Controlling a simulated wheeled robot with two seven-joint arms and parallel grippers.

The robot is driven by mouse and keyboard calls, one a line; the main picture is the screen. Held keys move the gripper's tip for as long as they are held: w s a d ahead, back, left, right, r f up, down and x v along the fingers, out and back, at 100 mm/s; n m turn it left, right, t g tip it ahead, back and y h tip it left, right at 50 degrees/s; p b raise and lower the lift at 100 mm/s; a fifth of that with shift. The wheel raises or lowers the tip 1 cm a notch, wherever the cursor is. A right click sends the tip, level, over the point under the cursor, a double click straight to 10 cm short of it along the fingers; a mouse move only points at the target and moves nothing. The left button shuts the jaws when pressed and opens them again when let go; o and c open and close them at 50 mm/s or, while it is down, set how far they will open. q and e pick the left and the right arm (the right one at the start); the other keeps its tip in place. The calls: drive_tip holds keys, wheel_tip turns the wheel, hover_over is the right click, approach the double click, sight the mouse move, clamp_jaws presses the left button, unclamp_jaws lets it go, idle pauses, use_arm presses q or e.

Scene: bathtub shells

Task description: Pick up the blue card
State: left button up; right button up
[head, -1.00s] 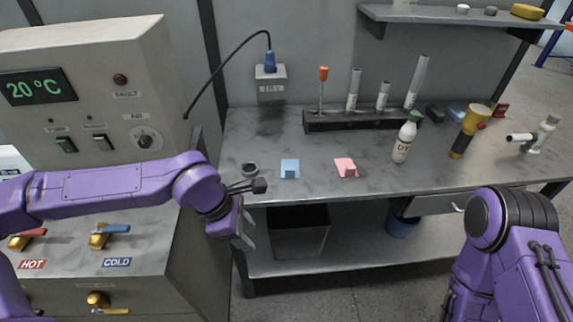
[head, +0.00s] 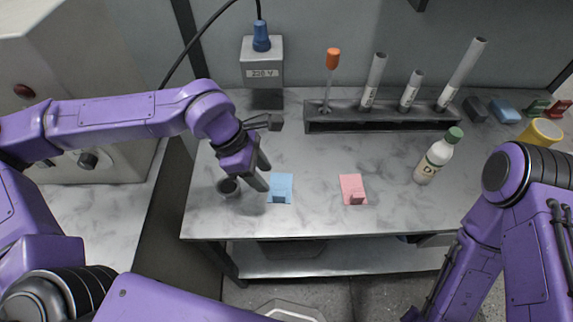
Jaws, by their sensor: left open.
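The blue card (head: 281,187) lies on the grey marbled bench, near its front edge, with a small raised blue tab at its front. My left gripper (head: 264,174) is open and hangs just above the bench at the left side of the blue card, its fingers pointing down. Nothing shows between the fingers. My right arm comes in at the right edge, but its gripper is out of the picture.
A pink card (head: 352,188) lies to the right of the blue one. A white bottle (head: 437,157) with a green cap and a rack (head: 385,121) with several tubes stand farther back. The bench between is clear.

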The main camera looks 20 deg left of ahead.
sight(279, 194)
use_arm(q)
drive_tip(key=x, duration=0.4)
drive_tip(key=shift+s, duration=0.2)
drive_tip(key=shift+d+f+p, duration=0.15)
drive_tip(key=shift+f+p, duration=0.15)
drive_tip(key=shift+f, duration=0.05)
drive_tip(key=x, duration=0.2)
drive_tip(key=w+p+x, duration=0.1)
drive_tip(key=x, duration=0.1)
drive_tip(key=shift+f, duration=0.3)
drive_tip(key=shift+d+f, duration=0.1)
drive_tip(key=shift+f, duration=0.25)
clamp_jaws()
